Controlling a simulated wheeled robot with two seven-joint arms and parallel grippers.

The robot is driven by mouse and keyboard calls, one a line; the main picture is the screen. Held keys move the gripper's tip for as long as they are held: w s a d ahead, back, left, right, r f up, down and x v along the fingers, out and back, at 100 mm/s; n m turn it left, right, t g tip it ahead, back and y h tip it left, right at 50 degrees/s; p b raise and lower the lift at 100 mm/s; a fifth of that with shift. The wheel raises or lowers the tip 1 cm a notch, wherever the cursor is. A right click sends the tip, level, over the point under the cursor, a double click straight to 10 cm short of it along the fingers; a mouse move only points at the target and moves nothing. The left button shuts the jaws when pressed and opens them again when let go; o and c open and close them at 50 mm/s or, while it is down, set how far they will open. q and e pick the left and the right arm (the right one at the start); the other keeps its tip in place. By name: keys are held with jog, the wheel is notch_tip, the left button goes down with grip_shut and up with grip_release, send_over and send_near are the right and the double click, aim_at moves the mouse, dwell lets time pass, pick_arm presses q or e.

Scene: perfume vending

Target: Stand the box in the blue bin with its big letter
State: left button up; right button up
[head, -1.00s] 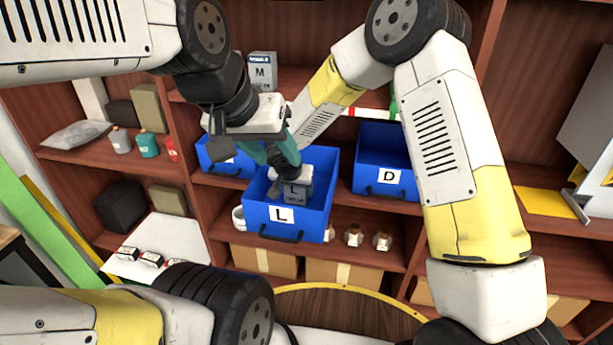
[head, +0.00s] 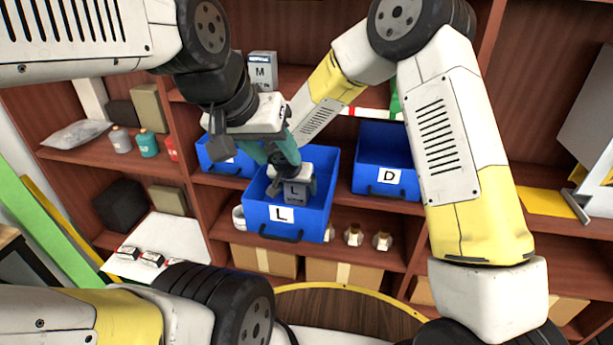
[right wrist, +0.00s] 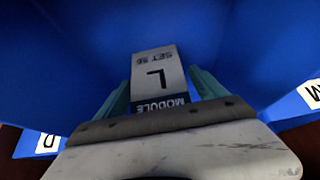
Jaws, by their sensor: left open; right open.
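The grey box marked L (head: 297,191) stands inside the blue bin labelled L (head: 270,230) on the middle shelf. Its L faces the front. In the right wrist view the box (right wrist: 158,75) shows its L and the words MODULE and SET, upside down. My right gripper (head: 294,182) reaches into the bin. It is open, with a teal finger on each side of the box; whether they touch it I cannot tell. My left gripper (head: 272,152) is open and empty, above and in front of the bin's back left part. The box's base is hidden.
A blue bin labelled D (head: 372,188) stands to the right, and another blue bin (head: 212,168) to the left, partly hidden. A box marked M (head: 262,70) stands on the upper shelf. Small bottles (head: 382,241) and cardboard boxes (head: 345,273) are below.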

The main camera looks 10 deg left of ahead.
jog(key=v, duration=1.1)
jog(key=s+d+r, duration=0.1)
jog(key=d+r, duration=0.3)
jog(key=d, duration=0.3)
jog(key=s+d+r+g+h, duration=0.1)
jog(key=s+d+r, duration=0.1)
jog(key=d+r, duration=0.35)
jog(key=s+d+r, duration=0.1)
jog(key=d+r, duration=0.1)
jog(key=d, duration=0.6)
jog(key=s+d+r+y, duration=0.1)
jog(key=s+d+r, duration=0.1)
jog(key=s+d, duration=0.3)
jog(key=s+d+r+n+t+y, duration=0.1)
jog(key=s+d+r+y, duration=0.1)
jog(key=s+d, duration=0.3)
jog(key=s+r, duration=0.1)
jog(key=s, duration=0.3)
jog(key=shift+s, duration=0.25)
jog(key=shift+d+r, duration=0.1)
